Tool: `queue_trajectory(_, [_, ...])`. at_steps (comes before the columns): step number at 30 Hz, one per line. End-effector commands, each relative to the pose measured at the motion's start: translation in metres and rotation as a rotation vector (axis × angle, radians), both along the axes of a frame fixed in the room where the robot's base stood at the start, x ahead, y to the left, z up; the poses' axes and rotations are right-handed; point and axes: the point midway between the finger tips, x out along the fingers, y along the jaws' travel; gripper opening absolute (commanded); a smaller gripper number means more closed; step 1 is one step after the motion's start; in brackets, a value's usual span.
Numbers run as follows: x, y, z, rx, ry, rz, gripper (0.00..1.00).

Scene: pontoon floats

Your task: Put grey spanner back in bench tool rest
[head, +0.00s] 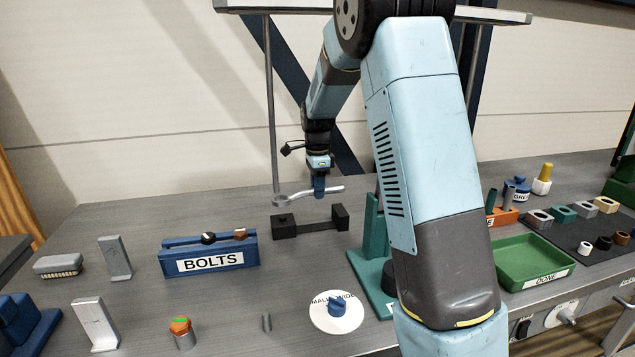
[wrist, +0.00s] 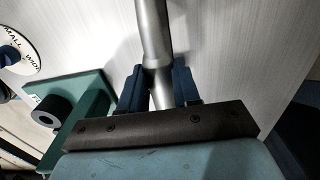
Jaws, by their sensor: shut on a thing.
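The grey spanner (head: 296,195) is held roughly level above the bench, its ring end at the left in the head view. My gripper (head: 319,188) is shut on its handle. In the wrist view the spanner's shaft (wrist: 152,35) runs up from between the blue fingers (wrist: 160,85), and its far end is out of frame. The black tool rest (head: 312,231), a low bar with a raised block at each end, appears to be the bench tool rest. It stands on the bench below the spanner, which is apart from it. The rest is not visible in the wrist view.
A blue BOLTS rack (head: 208,262) stands left of the rest. A teal stand (head: 372,262) is close on the right, partly behind my arm. A white disc (head: 336,313) lies in front. A green DONE tray (head: 535,262) is further right.

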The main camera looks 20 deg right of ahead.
Motion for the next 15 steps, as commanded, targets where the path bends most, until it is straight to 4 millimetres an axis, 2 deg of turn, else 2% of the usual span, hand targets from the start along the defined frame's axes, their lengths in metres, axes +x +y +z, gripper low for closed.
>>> queue_trajectory(15, [0.0,-0.001,-0.038,0.0,0.001,-0.003,0.0])
